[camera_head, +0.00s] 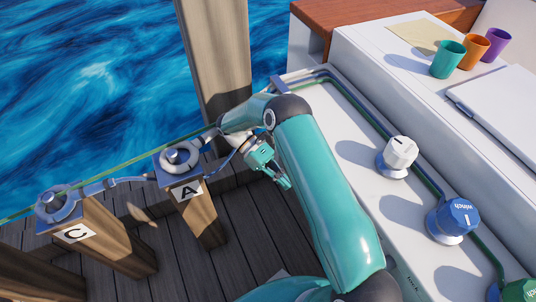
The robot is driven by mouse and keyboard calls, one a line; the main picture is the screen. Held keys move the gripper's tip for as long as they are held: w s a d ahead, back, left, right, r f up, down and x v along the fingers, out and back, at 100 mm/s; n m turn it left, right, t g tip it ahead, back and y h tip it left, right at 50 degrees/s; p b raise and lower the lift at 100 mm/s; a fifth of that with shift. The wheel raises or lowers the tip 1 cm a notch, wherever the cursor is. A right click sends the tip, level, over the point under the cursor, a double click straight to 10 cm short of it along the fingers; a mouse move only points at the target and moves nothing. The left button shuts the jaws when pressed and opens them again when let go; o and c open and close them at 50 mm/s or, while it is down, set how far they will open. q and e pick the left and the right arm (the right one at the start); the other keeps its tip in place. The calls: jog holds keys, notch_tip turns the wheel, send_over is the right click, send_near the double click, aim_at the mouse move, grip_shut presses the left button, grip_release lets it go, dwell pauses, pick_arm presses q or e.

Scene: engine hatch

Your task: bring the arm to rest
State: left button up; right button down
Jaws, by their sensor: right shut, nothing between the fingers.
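My right arm reaches up from the bottom of the head view and bends over near the middle. My right gripper (284,183) hangs at the end of it, pointing down and to the right above the dark deck. Its fingers are shut with nothing between them. It is apart from the post marked A (204,215), which stands to its left. My left gripper does not show in this view.
A post marked C (112,240) stands at the left. A white knob (397,157) and a blue winch knob (453,220) stand on the white ledge at right. Cups (447,60) stand behind.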

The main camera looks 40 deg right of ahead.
jog(key=s+a+f+m+t+y, duration=0.25)
jog(key=a+f+t, duration=0.35)
jog(key=a, duration=0.4)
jog(key=s+a+f+m+t+y, duration=0.2)
jog(key=s+a+f+t+y, duration=0.2)
jog(key=a+f, duration=0.5)
notch_tip(320, 180, up, 22)
jog(key=s+a+m+t+p, duration=0.1)
jog(key=m+t+p, duration=0.1)
jog(key=p, duration=1.8)
jog(key=shift+m+t, duration=0.35)
jog(key=shift+t, duration=0.45)
jog(key=shift+s+f, duration=0.1)
jog(key=shift+f, duration=0.05)
